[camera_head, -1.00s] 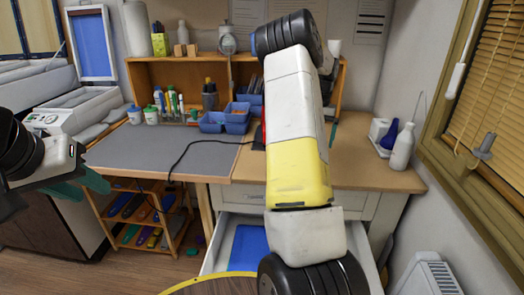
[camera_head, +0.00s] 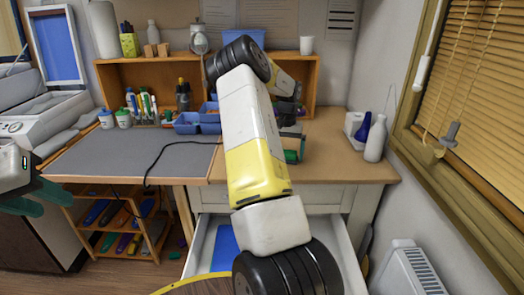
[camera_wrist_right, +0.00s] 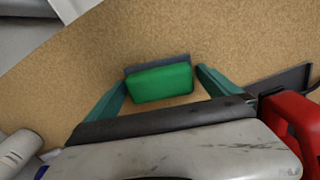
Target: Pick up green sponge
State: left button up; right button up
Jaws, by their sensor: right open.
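The green sponge (camera_wrist_right: 160,82) is a small block with a dark grey layer along its far side. In the right wrist view it lies on the brown worktop (camera_wrist_right: 230,35). My right gripper (camera_wrist_right: 161,78) is open, with one teal finger on each side of the sponge. Small gaps show between the fingers and the sponge, and it is not gripped. In the head view my right arm reaches over the right part of the desk and hides much of that spot. My left gripper (camera_head: 36,198) is at the left edge, partly cut off, away from the sponge.
A red object (camera_wrist_right: 295,120) and a dark strip lie right of the sponge in the wrist view. Blue bins (camera_head: 187,123) stand left of my right arm. White (camera_head: 375,138) and blue bottles stand on the right. An open drawer (camera_head: 343,240) is below the desk.

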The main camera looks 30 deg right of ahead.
jog(key=c, duration=1.1)
jog(key=shift+r, duration=0.1)
jog(key=shift+r, duration=0.2)
notch_tip(320, 180, up, 3)
jog(key=shift+r, duration=0.1)
jog(key=s+a, duration=0.7)
jog(key=s+a+r, duration=0.1)
jog(key=s+a, duration=0.3)
jog(key=shift+s+r, duration=0.1)
jog(key=shift+s, duration=0.15)
